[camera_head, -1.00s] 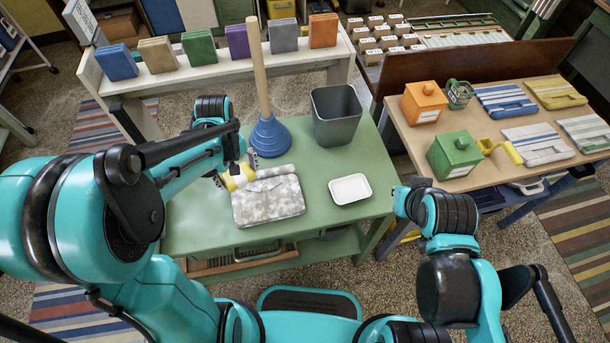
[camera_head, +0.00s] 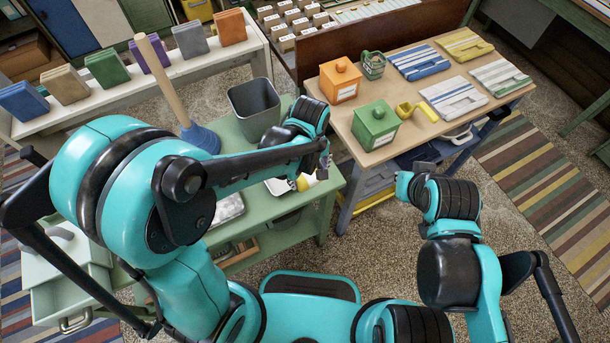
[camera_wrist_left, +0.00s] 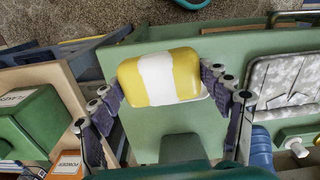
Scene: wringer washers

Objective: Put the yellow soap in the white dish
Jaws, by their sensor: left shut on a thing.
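My left gripper (camera_head: 312,178) is shut on the yellow soap (camera_head: 303,182), above the right end of the green table (camera_head: 238,138). In the left wrist view the soap (camera_wrist_left: 186,75), yellow with a white band, sits between the two fingers (camera_wrist_left: 163,82).
A grey bin (camera_head: 255,108) and a blue plunger (camera_head: 200,138) stand behind my left arm. A wooden table (camera_head: 415,125) at the right bears orange (camera_head: 341,82) and green (camera_head: 375,127) boxes.

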